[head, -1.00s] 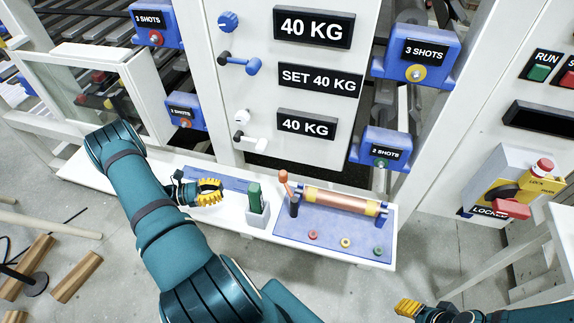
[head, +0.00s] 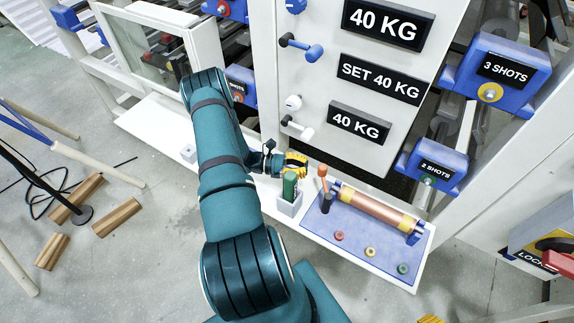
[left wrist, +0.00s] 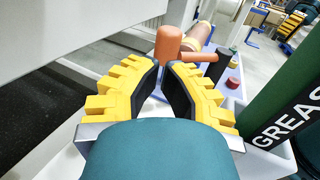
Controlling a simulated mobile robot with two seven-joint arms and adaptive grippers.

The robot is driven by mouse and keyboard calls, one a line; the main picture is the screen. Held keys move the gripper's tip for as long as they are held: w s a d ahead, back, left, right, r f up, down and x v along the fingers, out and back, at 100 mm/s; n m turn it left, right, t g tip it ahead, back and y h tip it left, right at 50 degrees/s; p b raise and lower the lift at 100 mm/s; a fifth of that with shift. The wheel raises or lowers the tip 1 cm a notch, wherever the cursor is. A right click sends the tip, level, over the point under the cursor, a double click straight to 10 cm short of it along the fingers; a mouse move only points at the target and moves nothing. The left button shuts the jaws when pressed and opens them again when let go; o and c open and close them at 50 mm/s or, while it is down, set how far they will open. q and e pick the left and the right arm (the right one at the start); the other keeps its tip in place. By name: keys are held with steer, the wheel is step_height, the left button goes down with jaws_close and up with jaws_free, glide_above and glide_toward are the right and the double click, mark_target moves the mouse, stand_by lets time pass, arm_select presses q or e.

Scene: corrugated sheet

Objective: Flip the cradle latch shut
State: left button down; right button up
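The cradle latch shows as an orange handle (head: 322,171) on a dark post (head: 326,202), standing roughly upright at the left end of the copper roller (head: 376,209). The roller lies in the blue cradle (head: 340,222). My left gripper (head: 302,162) is just left of the orange handle, behind the green grease tube (head: 289,187). In the left wrist view its yellow fingers (left wrist: 164,68) are apart with an empty gap, and the orange handle (left wrist: 168,46) is straight ahead, beyond the tips.
The grease tube stands in a white holder (head: 288,206), close beside my left gripper; it also shows at the right of the left wrist view (left wrist: 282,110). A white panel with knobs (head: 300,85) rises behind the shelf. Red, yellow and green rings lie in front of the roller.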

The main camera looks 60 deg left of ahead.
arm_select(q)
steer(key=shift+x, duration=1.5)
steer(key=shift+w+d+f+m+g+h+b, duration=0.1)
steer(key=shift+w+m+g+h+b, duration=0.35)
steer(key=shift+b, duration=0.15)
steer(key=shift+w+d+f+m+g+h+b, duration=0.1)
steer(key=shift+w+m+g+h+b, duration=0.3)
steer(key=shift+b, duration=0.2)
steer(key=shift+w+d+r+m+g+h+b, duration=0.1)
steer(key=shift+w+m+g+h+b, duration=0.35)
steer(key=shift+g+h, duration=0.15)
steer(key=shift+r, duration=0.1)
steer(key=shift+s, duration=0.1)
